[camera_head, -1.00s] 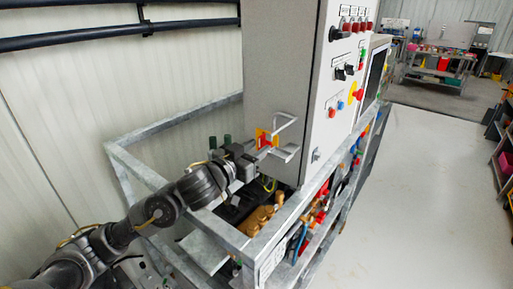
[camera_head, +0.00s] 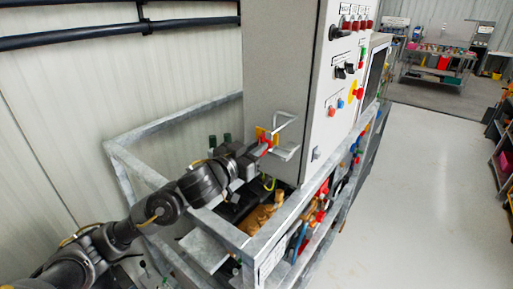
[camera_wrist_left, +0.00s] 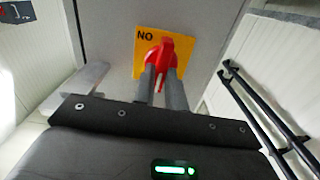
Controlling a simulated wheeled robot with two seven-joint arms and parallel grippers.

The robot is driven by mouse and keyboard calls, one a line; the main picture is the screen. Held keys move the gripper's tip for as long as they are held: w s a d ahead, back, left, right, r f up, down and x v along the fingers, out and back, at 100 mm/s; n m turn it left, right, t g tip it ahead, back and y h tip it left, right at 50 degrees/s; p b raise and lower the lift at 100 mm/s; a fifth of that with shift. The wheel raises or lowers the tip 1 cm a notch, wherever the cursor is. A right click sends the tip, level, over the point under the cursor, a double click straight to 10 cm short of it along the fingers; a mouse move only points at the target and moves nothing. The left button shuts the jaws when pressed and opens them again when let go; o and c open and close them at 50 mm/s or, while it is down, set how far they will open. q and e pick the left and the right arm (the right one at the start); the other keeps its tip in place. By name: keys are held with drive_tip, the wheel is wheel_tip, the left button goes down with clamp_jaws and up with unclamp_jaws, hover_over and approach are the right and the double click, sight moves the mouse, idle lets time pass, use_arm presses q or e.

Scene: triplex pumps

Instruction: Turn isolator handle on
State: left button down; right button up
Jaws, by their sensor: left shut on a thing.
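The red isolator handle (camera_wrist_left: 158,55) sits on a yellow plate (camera_wrist_left: 183,76) on the side of the grey cabinet. The letters "NO" show on the plate in the left wrist view. My left gripper (camera_wrist_left: 160,82) has its two grey fingers shut on the red handle. In the head view the gripper (camera_head: 258,152) reaches the handle (camera_head: 267,141) from the lower left, and its fingers hide part of it. My right gripper is in neither view.
A pale metal bracket (camera_head: 287,153) juts from the cabinet (camera_head: 275,65) around the handle. The galvanised frame rail (camera_head: 225,231) runs below my left arm. Black pipes (camera_head: 70,38) cross the wall. Open floor (camera_head: 435,190) lies to the right.

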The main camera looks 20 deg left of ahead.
use_arm(q)
drive_tip(key=shift+s+d+f+m+b, duration=0.15)
drive_tip(key=shift+m+b, duration=0.9)
drive_tip(key=shift+m, duration=1.85)
drive_tip(key=shift+w+f+m+b, duration=0.1)
drive_tip(key=shift+m+b, duration=0.9)
drive_tip(key=shift+m, duration=1.9)
drive_tip(key=shift+s+d+f+m+b, duration=0.15)
drive_tip(key=shift+m+b, duration=0.9)
drive_tip(key=shift+m, duration=1.85)
drive_tip(key=shift+w, duration=0.1)
drive_tip(key=c, duration=1.4)
unclamp_jaws()
drive_tip(key=shift+c, duration=0.2)
